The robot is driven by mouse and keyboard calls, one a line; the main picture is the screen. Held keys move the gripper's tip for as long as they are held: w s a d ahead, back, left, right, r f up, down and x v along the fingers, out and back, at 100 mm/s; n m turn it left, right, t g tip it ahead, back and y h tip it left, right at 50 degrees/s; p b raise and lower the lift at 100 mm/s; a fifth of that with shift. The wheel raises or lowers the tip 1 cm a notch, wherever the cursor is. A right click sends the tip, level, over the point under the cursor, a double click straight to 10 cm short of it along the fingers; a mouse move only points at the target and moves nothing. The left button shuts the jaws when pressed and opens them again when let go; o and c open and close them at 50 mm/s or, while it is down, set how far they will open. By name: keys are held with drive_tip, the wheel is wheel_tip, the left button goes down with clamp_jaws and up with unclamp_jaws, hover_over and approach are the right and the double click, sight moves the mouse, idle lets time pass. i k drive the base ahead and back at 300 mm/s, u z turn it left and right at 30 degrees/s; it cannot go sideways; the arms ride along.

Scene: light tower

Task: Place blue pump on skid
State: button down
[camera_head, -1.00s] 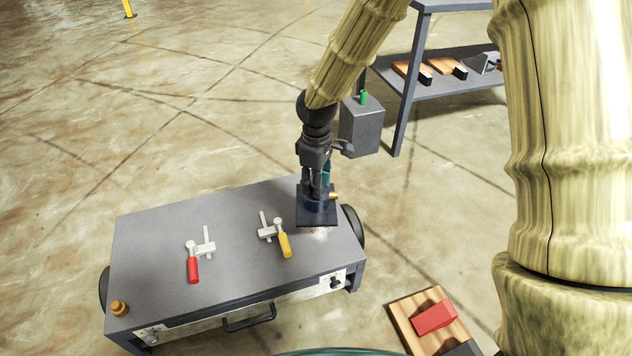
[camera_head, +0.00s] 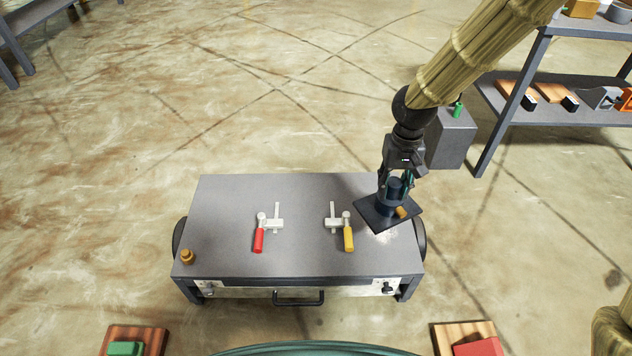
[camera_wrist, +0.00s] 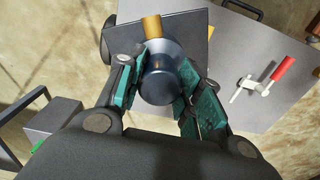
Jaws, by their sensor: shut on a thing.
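The blue pump (camera_head: 395,190) is a dark blue cylinder on a square dark base plate with a brass outlet. My gripper (camera_head: 397,180) is shut on the pump's cylinder. In the wrist view, the pump (camera_wrist: 168,78) sits between the teal finger pads of my gripper (camera_wrist: 160,88). The skid (camera_head: 305,190) is a grey wheeled cart with a flat top. The pump is over the right part of its top, with the plate's right side near or past the edge. I cannot tell whether the plate touches the top.
A red-handled clamp (camera_head: 259,235) and a yellow-handled clamp (camera_head: 348,235) stand on the skid's top. A brass fitting (camera_head: 187,256) is at its front left corner. A grey box (camera_head: 450,140) and shelf (camera_head: 545,115) stand behind right. The top's back left is clear.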

sight(224, 201)
drive_tip(key=k, duration=0.6)
drive_tip(key=u, duration=0.1)
drive_tip(key=i, duration=0.45)
drive_tip(key=u, duration=0.65)
drive_tip(key=i, duration=0.6)
drive_tip(key=u, duration=0.45)
